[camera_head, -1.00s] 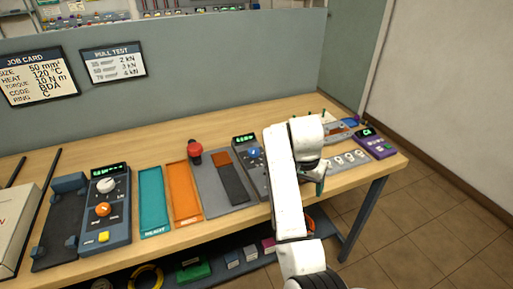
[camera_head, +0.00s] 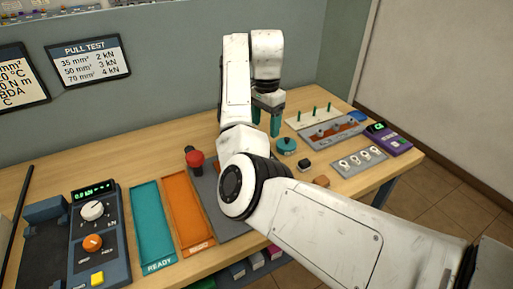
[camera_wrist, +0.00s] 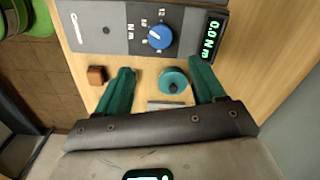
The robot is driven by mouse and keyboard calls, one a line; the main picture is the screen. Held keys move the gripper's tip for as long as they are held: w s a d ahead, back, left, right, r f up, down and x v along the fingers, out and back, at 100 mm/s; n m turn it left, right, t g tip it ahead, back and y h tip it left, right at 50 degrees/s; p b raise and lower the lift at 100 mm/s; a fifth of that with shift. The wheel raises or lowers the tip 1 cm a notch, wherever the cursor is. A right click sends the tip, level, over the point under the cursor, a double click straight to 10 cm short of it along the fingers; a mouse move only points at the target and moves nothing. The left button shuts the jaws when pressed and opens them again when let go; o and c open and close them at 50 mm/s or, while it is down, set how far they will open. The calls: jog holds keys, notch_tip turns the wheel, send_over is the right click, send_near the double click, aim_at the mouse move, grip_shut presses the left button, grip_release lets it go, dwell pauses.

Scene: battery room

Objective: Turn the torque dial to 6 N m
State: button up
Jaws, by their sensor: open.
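In the wrist view the torque dial (camera_wrist: 160,37) is a blue knob on a grey unit (camera_wrist: 90,22) with printed numbers and "N m". In the head view my gripper (camera_head: 266,122) hangs over the back part of the bench. The torque unit is hidden behind my arm there.
A teal round piece with a dark knob (camera_wrist: 173,80) shows between my fingers in the wrist view. A small brown block (camera_wrist: 97,75) lies left of them. A red knob (camera_head: 195,158), orange tray (camera_head: 186,205) and teal tray (camera_head: 152,225) stand left of my arm.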

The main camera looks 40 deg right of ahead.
notch_tip(320, 180, down, 11)
jog(key=shift+r+p, duration=0.15)
jog(key=shift+p, duration=0.15)
jog(key=c, duration=1.1)
jog(key=shift+o, duration=0.2)
